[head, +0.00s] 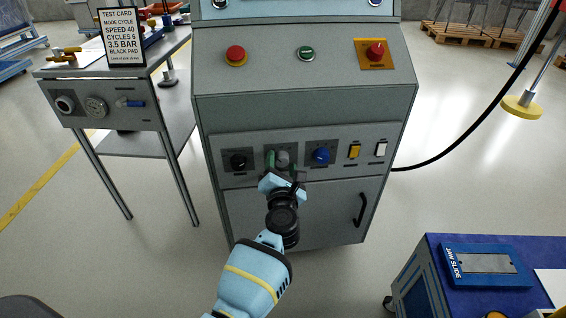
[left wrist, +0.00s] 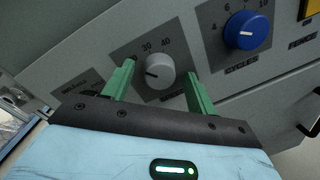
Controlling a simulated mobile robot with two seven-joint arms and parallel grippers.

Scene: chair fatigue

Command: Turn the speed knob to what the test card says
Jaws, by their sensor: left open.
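The test card (head: 123,37) stands at the upper left and reads mode cycle, speed 40, cycles 6, 3.5 bar, black pad. The grey speed knob (left wrist: 160,72) is on the cabinet's lower panel, with 30 and 40 printed above it in the left wrist view. My left gripper (head: 284,163) is at this knob, which shows between the fingers in the head view (head: 283,158). Its green fingers (left wrist: 158,85) are open on either side of the knob, with gaps to it. My right gripper is not in view.
A black knob (head: 239,161) is left of the speed knob and the blue cycles knob (head: 321,155) is right of it. Yellow (head: 354,151) and white (head: 381,149) switches follow. A blue cart (head: 432,270) stands at lower right.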

